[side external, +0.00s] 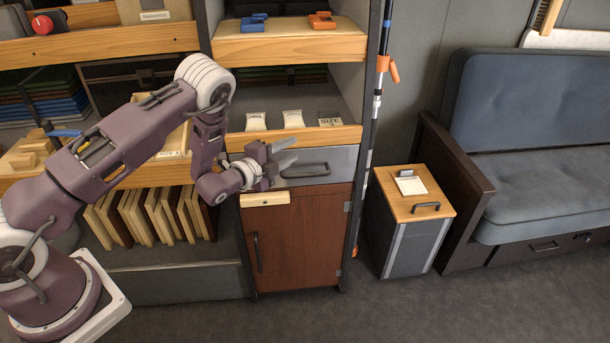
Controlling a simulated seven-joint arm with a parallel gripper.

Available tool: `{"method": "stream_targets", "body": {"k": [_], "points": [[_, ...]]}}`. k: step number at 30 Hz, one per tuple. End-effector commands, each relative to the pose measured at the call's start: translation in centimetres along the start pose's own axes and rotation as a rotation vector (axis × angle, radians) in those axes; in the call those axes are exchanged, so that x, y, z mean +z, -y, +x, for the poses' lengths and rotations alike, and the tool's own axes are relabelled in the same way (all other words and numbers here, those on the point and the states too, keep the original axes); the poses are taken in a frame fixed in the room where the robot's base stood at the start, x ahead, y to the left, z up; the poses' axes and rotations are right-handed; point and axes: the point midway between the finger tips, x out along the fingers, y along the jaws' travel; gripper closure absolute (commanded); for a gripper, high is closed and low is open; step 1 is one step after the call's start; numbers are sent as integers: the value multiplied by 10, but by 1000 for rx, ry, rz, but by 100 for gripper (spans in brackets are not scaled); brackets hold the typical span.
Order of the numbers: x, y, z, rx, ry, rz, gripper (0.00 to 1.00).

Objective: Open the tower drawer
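The tower drawer (335,158) is a grey-fronted drawer in the narrow tower, between a wooden-edged shelf above and a brown cabinet door below. Its front looks flush with the tower, so it appears shut. A dark bar handle (305,171) runs across the drawer front. My gripper (294,151) is at the upper left of this handle, with its two fingers apart and pointing right. Nothing shows between the fingers. The gripper hides the left part of the drawer front. I cannot tell how far the fingers stand from the drawer face.
The brown cabinet door (305,230) with an upright handle is below the drawer, with a small wooden block (265,199) near its top. Small packets (293,119) lie on the shelf above. A pole (375,110) stands right of the tower, beside a low wood-topped cabinet (415,188).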

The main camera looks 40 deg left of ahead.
Motion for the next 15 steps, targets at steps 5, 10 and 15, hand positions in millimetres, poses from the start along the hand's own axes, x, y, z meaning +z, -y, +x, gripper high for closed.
{"method": "stream_targets", "body": {"k": [5,10,15], "points": [[13,-95,14,0,-1,-3,64],[16,-114,28,-5,-2,-3,64],[15,-113,62,-6,-4,-4,64]]}}
